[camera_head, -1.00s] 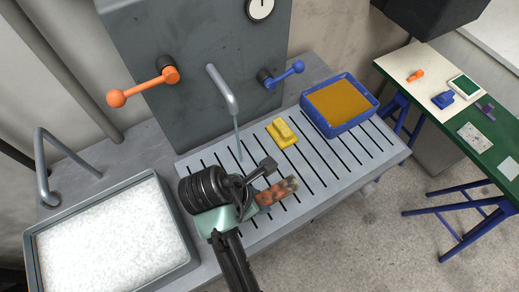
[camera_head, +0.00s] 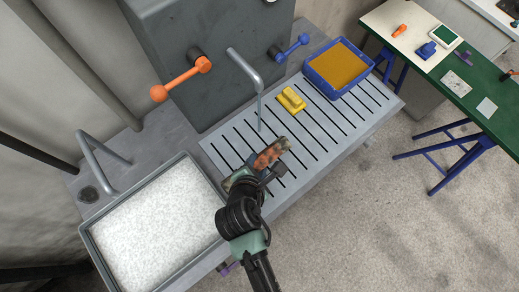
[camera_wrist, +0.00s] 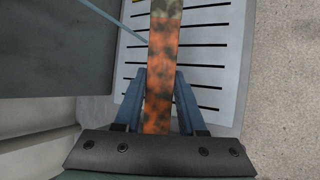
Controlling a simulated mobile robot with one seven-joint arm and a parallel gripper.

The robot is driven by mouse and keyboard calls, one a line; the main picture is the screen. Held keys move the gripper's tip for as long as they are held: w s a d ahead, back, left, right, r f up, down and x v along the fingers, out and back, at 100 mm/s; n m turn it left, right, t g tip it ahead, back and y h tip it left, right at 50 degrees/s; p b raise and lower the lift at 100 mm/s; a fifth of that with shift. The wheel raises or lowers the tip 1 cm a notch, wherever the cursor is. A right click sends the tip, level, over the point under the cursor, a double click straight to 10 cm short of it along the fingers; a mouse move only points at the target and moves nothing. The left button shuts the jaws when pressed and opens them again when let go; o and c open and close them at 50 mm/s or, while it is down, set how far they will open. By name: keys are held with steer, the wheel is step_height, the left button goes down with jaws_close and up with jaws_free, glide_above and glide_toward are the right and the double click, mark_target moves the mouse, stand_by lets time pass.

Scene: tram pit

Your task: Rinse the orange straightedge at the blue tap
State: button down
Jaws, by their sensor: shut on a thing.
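My gripper (camera_head: 258,170) is shut on the orange straightedge (camera_head: 271,152), over the slotted drainboard. The straightedge (camera_wrist: 161,60) is mottled with dark patches, and its far end looks grey-brown in the wrist view. Both fingers (camera_wrist: 159,88) flank its lower part. The blue tap (camera_head: 290,48) is a ball-ended lever on the grey cabinet. A bent spout (camera_head: 246,68) left of it lets down a thin stream (camera_head: 260,112). In the wrist view the stream (camera_wrist: 124,22) comes down close to the straightedge's left edge; I cannot tell whether it touches.
An orange lever (camera_head: 182,78) is left of the spout. A yellow block (camera_head: 291,99) and a blue tray (camera_head: 316,83) of orange-brown stuff stand on the drainboard (camera_head: 330,128). A basin (camera_head: 88,232) of white foam is at left. A green table (camera_head: 465,72) stands at right.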

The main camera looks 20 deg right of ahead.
steer(key=w+f+b, duration=0.2)
steer(key=w+b, duration=0.4)
steer(key=w, duration=0.6)
steer(key=shift+w+a+f+b, duration=0.25)
steer(key=shift+w+a+b, duration=0.05)
steer(key=shift+w+a, duration=0.15)
steer(key=shift+d, duration=0.1)
stand_by(0.3)
steer(key=shift+d+p, duration=0.4)
steer(key=shift+d, duration=0.15)
steer(key=shift+a, duration=0.15)
steer(key=shift+a+p, duration=0.3)
steer(key=shift+a, duration=0.2)
